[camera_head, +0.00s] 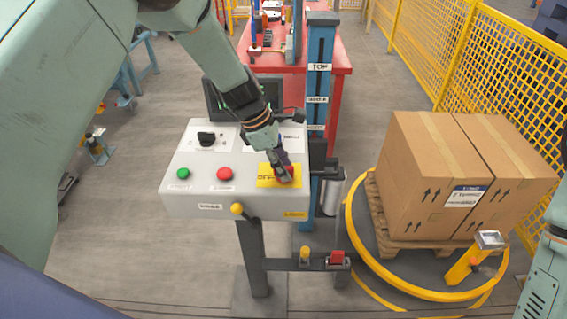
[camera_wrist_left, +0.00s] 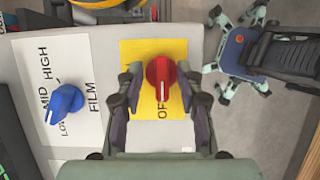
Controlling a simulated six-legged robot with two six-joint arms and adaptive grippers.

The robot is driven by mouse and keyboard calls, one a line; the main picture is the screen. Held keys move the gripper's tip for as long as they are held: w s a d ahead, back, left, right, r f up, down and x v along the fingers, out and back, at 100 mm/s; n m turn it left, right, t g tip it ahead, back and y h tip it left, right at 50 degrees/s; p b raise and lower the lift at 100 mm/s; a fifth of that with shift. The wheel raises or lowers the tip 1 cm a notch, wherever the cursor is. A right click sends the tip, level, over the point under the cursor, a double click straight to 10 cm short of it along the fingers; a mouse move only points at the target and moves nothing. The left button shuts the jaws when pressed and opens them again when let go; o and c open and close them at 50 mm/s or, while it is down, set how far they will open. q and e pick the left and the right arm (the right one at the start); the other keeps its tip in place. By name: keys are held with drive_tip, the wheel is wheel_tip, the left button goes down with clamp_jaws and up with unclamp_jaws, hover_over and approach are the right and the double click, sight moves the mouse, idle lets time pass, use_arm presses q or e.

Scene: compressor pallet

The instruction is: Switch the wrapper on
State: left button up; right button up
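The wrapper's control box (camera_head: 205,205) is a light grey sloped panel on a dark post. Its red rotary switch (camera_wrist_left: 159,76) sits on a yellow plate (camera_wrist_left: 138,60), with "OF" legible below it in the left wrist view. The switch's white mark points down toward that lettering. My left gripper (camera_head: 284,174) is over the yellow plate and mostly hides the switch in the head view. In the left wrist view, its two fingers (camera_wrist_left: 163,88) stand apart on either side of the switch, with small gaps visible. My right gripper is out of view.
The panel also has a green button (camera_head: 183,173), a red button (camera_head: 224,174) and a black knob (camera_head: 206,139). A blue film knob (camera_wrist_left: 66,101) is beside the yellow plate. Cartons (camera_head: 430,165) on a pallet stand inside a yellow ring at right.

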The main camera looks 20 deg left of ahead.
use_arm(q)
drive_tip(key=shift+a, duration=0.2)
drive_tip(key=shift+s+d+r, duration=0.1)
drive_tip(key=shift+s+r, duration=0.05)
drive_tip(key=shift+s, duration=0.2)
drive_tip(key=shift+c, duration=0.6)
drive_tip(key=shift+w+d, duration=0.1)
drive_tip(key=shift+d, duration=0.1)
drive_tip(key=c, duration=0.3)
drive_tip(key=shift+w+a+f, duration=0.1)
drive_tip(key=shift+w+f, duration=0.1)
drive_tip(key=shift+w, duration=0.05)
drive_tip(key=c, duration=0.3)
drive_tip(key=shift+s+r, duration=0.1)
clamp_jaws()
